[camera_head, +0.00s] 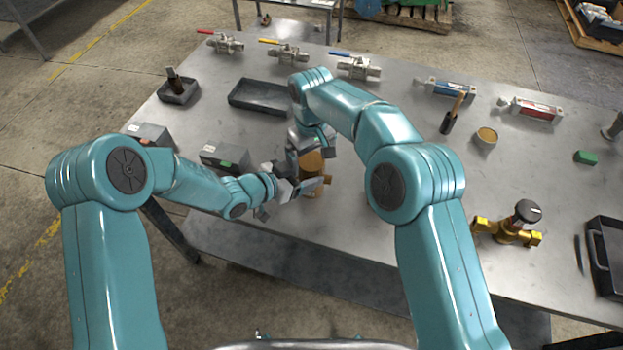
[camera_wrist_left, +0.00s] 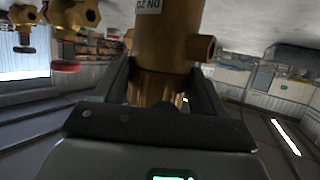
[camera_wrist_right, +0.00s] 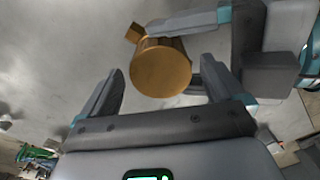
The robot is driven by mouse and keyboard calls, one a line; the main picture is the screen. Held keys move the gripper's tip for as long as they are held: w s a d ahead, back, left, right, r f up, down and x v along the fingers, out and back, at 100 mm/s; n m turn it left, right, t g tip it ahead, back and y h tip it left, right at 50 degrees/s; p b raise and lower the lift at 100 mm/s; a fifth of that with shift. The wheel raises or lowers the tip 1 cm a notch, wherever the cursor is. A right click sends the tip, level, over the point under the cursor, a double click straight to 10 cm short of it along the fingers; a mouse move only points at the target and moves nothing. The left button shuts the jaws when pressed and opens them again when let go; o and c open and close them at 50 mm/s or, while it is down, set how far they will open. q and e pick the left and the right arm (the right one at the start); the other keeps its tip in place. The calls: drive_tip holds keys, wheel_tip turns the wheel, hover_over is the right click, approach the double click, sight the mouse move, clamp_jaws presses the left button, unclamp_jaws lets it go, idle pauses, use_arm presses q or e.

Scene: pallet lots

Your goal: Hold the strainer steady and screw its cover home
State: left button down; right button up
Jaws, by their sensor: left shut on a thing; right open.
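The brass strainer (camera_head: 312,163) stands near the table's front edge. My left gripper (camera_head: 312,187) is shut on it from the side. In the left wrist view the brass body (camera_wrist_left: 165,45), with a hex port and a white label, sits between the fingers. My right gripper (camera_wrist_right: 163,85) is open above the strainer. In the right wrist view a round, flat brass end (camera_wrist_right: 160,72) faces me between and beyond the fingertips, apparently untouched. I cannot tell whether this end is the cover. In the head view my right arm and gripper partly hide the strainer's top.
A black tray (camera_head: 262,97) lies behind the strainer and a grey box (camera_head: 226,158) stands to its left. Several valves line the back edge.

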use_arm(q)
drive_tip(key=shift+r, duration=0.15)
use_arm(e)
wheel_tip(320, 180, up, 3)
drive_tip(key=shift+s+f, duration=0.1)
drive_tip(key=shift+f, duration=0.1)
drive_tip(key=shift+c, duration=0.6)
wheel_tip(320, 180, up, 4)
drive_tip(key=n, duration=0.3)
drive_tip(key=shift+f, duration=0.25)
drive_tip(key=shift+f, duration=0.1)
drive_tip(key=shift+f, duration=3.95)
